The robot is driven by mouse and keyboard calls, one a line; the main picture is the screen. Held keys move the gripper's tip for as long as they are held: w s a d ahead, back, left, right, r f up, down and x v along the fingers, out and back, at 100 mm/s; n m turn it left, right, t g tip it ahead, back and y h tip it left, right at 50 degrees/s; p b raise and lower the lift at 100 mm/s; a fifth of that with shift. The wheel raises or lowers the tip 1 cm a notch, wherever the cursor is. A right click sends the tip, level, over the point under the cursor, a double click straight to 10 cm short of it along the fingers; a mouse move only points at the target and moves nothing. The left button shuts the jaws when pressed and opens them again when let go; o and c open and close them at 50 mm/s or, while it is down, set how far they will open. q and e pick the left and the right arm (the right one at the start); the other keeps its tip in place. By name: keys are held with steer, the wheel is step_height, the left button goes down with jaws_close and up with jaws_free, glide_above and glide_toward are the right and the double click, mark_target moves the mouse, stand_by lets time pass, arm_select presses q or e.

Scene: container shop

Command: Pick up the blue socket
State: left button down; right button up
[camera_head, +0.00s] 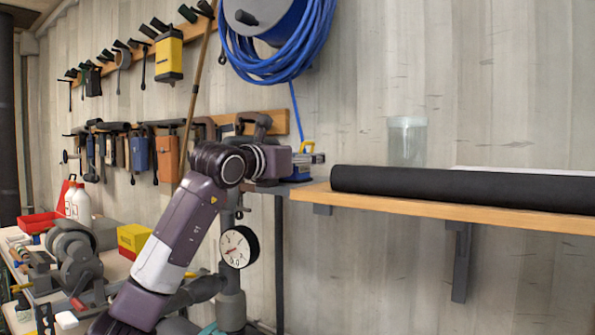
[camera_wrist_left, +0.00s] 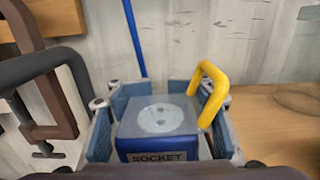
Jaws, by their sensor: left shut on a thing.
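The blue socket (camera_wrist_left: 158,125) is a blue box with a grey top, a round pale face and a "SOCKET" label, in the left wrist view. My left gripper (camera_wrist_left: 154,98) is shut on it, one finger along each side. A yellow curved handle (camera_wrist_left: 212,88) rises by the right finger; I cannot tell whether it belongs to the socket. In the head view my left gripper (camera_head: 308,160) is at the left end of the wooden shelf, and the socket there is mostly hidden. My right gripper is not in view.
The wooden shelf (camera_head: 440,205) carries a black roll (camera_head: 460,188) and a clear glass container (camera_head: 407,142). Clamps hang from a wall rack (camera_head: 279,122) beside my gripper. A blue hose reel (camera_head: 270,30) hangs above. A cluttered bench stands lower left.

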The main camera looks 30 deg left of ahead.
arm_select(q)
steer(key=shift+s+r, duration=0.1)
steer(key=shift+r, duration=0.25)
